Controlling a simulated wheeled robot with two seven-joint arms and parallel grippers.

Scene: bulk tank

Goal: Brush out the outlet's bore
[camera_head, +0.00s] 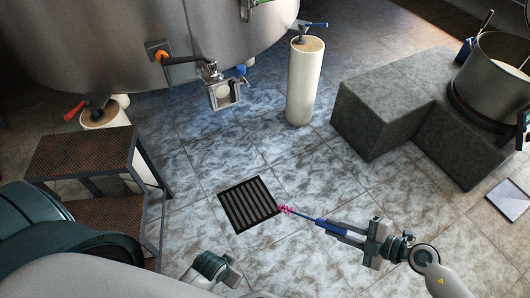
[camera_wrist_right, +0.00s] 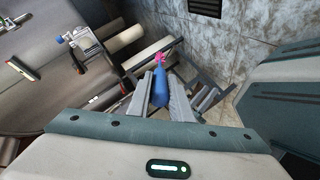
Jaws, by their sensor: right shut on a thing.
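My right gripper (camera_head: 352,236) is shut on a brush (camera_head: 306,219) with a blue handle and pink bristles, above the floor at lower centre. The bristles point left, over the edge of the floor drain. In the right wrist view the brush (camera_wrist_right: 161,86) stands out between the fingers (camera_wrist_right: 160,102). The steel outlet (camera_head: 223,92) is on the front of the bulk tank (camera_head: 120,45), well apart from the brush. It also shows in the wrist view (camera_wrist_right: 82,41). Part of my left arm's end (camera_head: 215,268) shows at the bottom; its jaws are not clear.
A floor drain grate (camera_head: 249,204) lies mid-floor. Rusty-topped steps (camera_head: 80,152) stand left, near an orange-handled valve (camera_head: 160,55). A white tank leg (camera_head: 305,82) is right of the outlet. Grey blocks (camera_head: 382,112) and a steel pot (camera_head: 495,75) stand right. The floor below the outlet is clear.

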